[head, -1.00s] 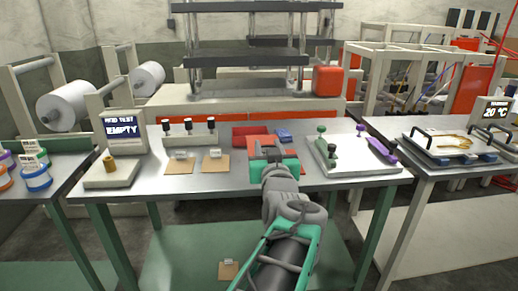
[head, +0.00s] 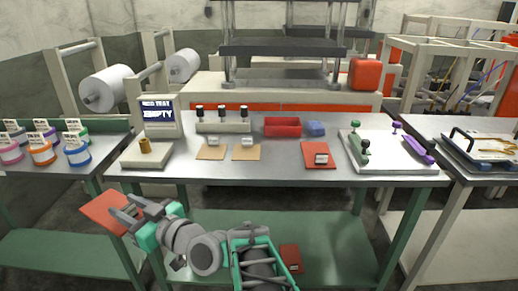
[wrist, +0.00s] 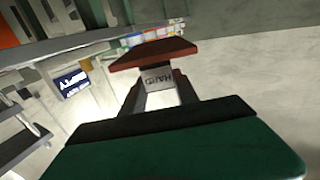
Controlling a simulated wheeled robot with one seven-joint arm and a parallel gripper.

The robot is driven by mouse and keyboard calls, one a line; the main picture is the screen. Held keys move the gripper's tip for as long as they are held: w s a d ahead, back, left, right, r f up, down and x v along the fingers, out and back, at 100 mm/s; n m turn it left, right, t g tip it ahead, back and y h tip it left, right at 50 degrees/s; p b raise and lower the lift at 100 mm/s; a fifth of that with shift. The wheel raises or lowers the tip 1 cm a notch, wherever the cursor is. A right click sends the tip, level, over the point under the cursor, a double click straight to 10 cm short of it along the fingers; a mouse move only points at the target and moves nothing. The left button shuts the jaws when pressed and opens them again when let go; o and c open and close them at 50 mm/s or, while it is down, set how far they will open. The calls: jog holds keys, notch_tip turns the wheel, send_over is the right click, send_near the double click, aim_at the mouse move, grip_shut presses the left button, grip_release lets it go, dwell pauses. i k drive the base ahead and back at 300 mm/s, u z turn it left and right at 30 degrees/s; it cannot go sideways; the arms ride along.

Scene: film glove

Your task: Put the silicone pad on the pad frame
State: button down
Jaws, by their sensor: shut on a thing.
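My gripper (head: 134,212) is shut on a thin red pad (head: 104,212), held out level in front of the bench's left end, lower than the bench top. In the wrist view the held pad (wrist: 152,52) is red-brown, and a white label (wrist: 157,78) with dark lettering shows below it between the fingers. Another red pad (head: 319,148) with a small tag lies on the bench top, left of the white board. I cannot tell for sure which thing is the pad frame.
Coloured jars (head: 42,150) stand left.

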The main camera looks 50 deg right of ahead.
aim_at(387, 151)
jog(key=u, duration=1.35)
jog(key=k, duration=1.25)
jog(key=z, duration=1.4)
